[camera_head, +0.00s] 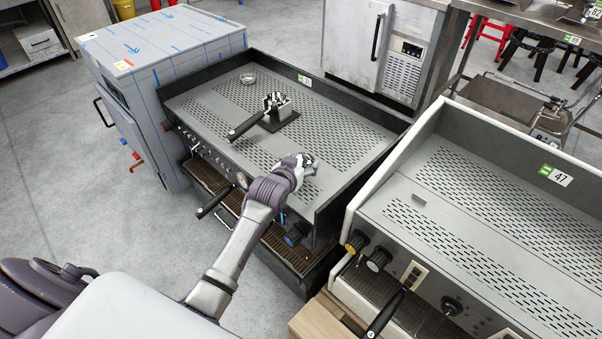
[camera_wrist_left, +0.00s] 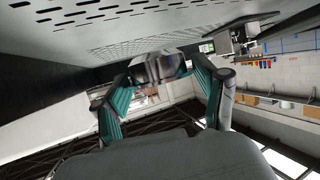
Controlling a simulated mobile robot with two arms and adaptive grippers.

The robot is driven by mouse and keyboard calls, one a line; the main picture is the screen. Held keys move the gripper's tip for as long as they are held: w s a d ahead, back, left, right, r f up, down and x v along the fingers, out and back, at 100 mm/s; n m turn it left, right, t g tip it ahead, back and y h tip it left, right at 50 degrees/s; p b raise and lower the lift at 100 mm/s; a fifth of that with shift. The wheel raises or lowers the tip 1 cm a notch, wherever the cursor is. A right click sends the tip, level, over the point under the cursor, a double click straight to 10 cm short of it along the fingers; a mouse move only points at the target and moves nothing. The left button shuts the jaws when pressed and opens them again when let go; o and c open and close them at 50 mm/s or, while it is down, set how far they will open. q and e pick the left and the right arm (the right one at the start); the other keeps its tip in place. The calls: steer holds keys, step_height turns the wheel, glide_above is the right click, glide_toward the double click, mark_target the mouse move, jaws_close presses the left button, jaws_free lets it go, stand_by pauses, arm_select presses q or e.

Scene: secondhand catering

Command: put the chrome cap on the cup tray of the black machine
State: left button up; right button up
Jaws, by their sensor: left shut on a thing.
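The black machine (camera_head: 385,160) stands in the middle of the head view. Its grey perforated cup tray (camera_head: 345,125) is on top, inside a raised dark rim. My left gripper (camera_head: 309,161) is over the near right part of this tray. It is shut on the chrome cap, a shiny rounded piece (camera_wrist_left: 158,68) between the two fingers in the left wrist view. In the head view the cap is mostly hidden by the gripper. The perforated tray also shows close by in the left wrist view (camera_wrist_left: 150,30); I cannot tell whether the cap touches it. My right gripper is not in view.
A black-handled tool (camera_head: 248,126) with a chrome head rests on a dark stand on the tray. A metal ring (camera_head: 248,78) lies near the back left corner. A second, white-sided machine (camera_head: 470,210) stands at right. The tray's back right part is clear.

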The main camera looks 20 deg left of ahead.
arm_select(q)
steer(key=shift+w+f, duration=0.2)
steer(key=shift+f, duration=1.9)
steer(key=shift+f+b, duration=0.15)
steer(key=shift+b, duration=0.15)
steer(key=o, duration=1)
